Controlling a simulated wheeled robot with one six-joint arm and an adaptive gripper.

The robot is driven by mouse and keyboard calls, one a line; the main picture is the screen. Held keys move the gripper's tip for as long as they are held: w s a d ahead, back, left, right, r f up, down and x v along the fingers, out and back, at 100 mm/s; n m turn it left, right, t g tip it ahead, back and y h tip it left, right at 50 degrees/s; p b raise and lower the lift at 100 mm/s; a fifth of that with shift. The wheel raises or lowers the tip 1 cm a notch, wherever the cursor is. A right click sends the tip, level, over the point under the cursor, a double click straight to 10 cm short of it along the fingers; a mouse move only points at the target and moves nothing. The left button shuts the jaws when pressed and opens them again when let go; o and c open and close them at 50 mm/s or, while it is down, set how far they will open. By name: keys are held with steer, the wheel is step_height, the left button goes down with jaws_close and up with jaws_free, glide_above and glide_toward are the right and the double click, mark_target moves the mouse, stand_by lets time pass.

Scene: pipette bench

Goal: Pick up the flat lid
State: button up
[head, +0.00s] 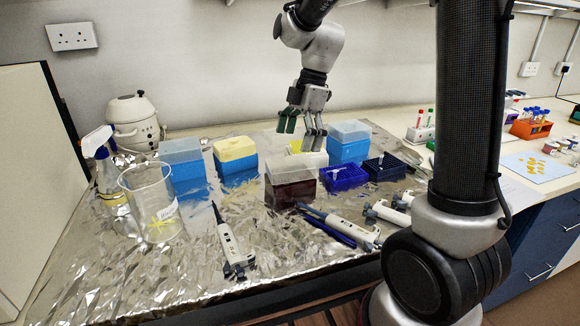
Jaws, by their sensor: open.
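My gripper (301,129) is open and empty, pointing down above the foil-covered bench among the tip boxes. No separate lid lying loose stands out, and I cannot tell which lid is the flat one. A dark red box with a greyish clear lid (290,172) stands in front of and below my gripper. A blue box with a yellow lid (234,149) stands to the left. Blue boxes with pale blue lids stand at the far left (180,150) and right of my gripper (349,131). A pale box with some yellow (308,157) is partly hidden behind my fingers.
Dark blue open racks (343,179) stand right of the dark red box. A beaker (152,205), spray bottle (105,165) and white pot-like appliance (134,120) stand left. Bare foil (150,275) is at front left.

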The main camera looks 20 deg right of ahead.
mark_target(291, 159)
steer(key=x, duration=0.6)
steer(key=shift+w+f, duration=0.1)
steer(key=shift+f, duration=0.05)
steer(key=c, duration=0.8)
step_height(291, 159, up, 9)
steer(key=shift+f, duration=0.15)
steer(key=shift+c, duration=1.4)
steer(key=shift+w+d+f+n, duration=0.1)
steer(key=shift+w+f+n, duration=0.15)
steer(key=shift+f, duration=2.75)
steer(key=shift+f, duration=0.3)
steer(key=shift+f, duration=0.6)
